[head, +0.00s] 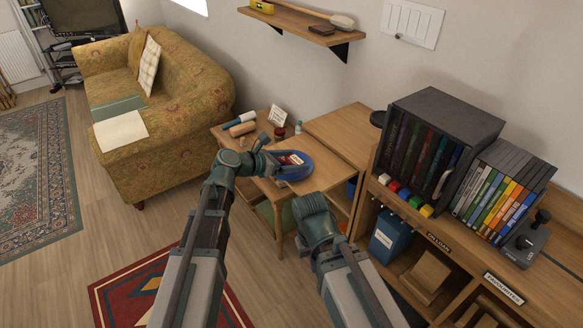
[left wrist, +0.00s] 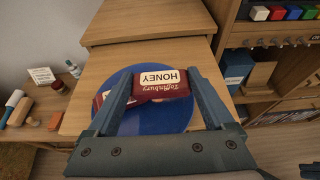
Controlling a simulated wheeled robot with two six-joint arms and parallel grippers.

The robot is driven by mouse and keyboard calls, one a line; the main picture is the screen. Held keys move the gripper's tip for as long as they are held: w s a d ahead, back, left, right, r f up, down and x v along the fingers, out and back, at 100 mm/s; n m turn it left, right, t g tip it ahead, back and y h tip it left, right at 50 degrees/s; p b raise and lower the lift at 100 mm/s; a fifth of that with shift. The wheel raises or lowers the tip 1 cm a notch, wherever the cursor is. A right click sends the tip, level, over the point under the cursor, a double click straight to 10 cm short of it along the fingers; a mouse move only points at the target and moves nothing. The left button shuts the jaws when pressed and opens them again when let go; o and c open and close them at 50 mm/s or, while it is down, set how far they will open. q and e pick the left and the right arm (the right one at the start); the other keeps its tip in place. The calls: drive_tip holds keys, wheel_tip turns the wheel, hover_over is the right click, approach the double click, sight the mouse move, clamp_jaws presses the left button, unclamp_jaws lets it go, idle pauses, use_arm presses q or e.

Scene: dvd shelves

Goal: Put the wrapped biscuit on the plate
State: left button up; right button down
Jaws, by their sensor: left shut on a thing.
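The wrapped biscuit (left wrist: 160,84) is a dark red packet with a cream label reading HONEY. My left gripper (left wrist: 158,74) is shut on it, one finger at each side. The biscuit also shows in the head view (head: 291,159), at the tip of my left gripper (head: 275,160). The round blue plate (left wrist: 150,120) lies beneath it on a wooden table; it also shows in the head view (head: 302,172). I cannot tell whether the biscuit touches the plate. My right gripper (head: 314,212) is low, in front of the table, and its fingers are hidden.
A small white card (head: 278,115), a rolling pin (head: 242,128) and a few small items stand behind the plate. A shelf unit (head: 440,235) with DVDs and coloured blocks is at the right. A patterned sofa (head: 185,110) is at the left.

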use_arm(q)
drive_tip(key=shift+f, duration=0.45)
drive_tip(key=shift+r, duration=0.15)
use_arm(e)
drive_tip(key=shift+f, duration=0.3)
use_arm(q)
drive_tip(key=shift+f, duration=0.2)
drive_tip(key=o, duration=1.1)
drive_tip(key=shift+c, duration=0.2)
use_arm(e)
drive_tip(key=shift+f, duration=0.2)
drive_tip(key=shift+r, duration=0.1)
